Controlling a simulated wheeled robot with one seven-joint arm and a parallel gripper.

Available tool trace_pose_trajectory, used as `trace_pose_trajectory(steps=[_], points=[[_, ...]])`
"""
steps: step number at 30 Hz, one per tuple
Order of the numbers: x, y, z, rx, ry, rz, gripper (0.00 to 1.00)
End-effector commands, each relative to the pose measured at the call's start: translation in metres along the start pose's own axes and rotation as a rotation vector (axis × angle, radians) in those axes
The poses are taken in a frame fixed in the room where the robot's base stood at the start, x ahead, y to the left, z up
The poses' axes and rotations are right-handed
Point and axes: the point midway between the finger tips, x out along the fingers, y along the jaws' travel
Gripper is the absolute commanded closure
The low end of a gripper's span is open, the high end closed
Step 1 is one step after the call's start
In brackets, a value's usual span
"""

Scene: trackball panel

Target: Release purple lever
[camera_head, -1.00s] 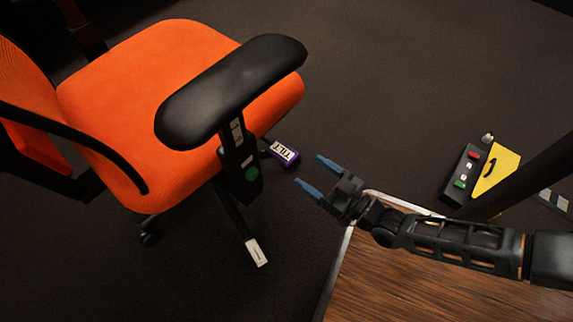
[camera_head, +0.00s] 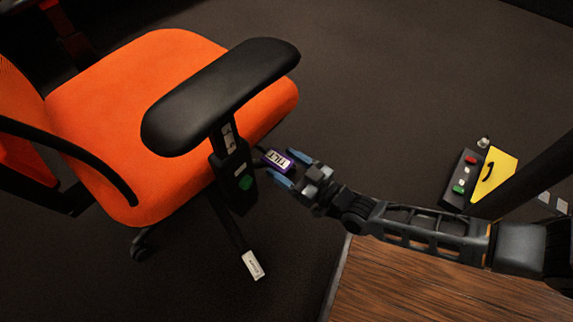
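The purple lever (camera_head: 277,159) carries a white "TILT" label and sticks out from under the right side of the orange chair seat (camera_head: 150,110). My gripper (camera_head: 287,168) has its two blue fingers on either side of the lever's outer end, one beyond it and one on the near side. The fingers are apart. I cannot tell whether either finger touches the lever. The lever's inner end is hidden behind the armrest post (camera_head: 231,170).
The black armrest (camera_head: 222,95) overhangs near the lever. A white-tagged lever (camera_head: 253,265) points down below the seat. A wooden tabletop (camera_head: 430,285) lies under my arm. A control box (camera_head: 463,178) with red and green buttons and a yellow panel (camera_head: 497,172) are at right.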

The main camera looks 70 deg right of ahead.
Motion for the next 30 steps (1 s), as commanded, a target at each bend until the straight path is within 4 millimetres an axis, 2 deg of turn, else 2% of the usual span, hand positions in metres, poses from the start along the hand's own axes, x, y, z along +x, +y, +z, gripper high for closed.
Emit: trace_pose_trajectory(steps=[2, 21, 26, 30], points=[[0.000, 0.000, 0.000, 0.000, 0.000, 0.000, 0.39], [0.000, 0.000, 0.000, 0.000, 0.000, 0.000, 1.00], [0.000, 0.000, -0.002, 0.000, -0.003, 0.001, 1.00], [0.000, 0.000, -0.012, 0.000, -0.027, 0.000, 1.00]])
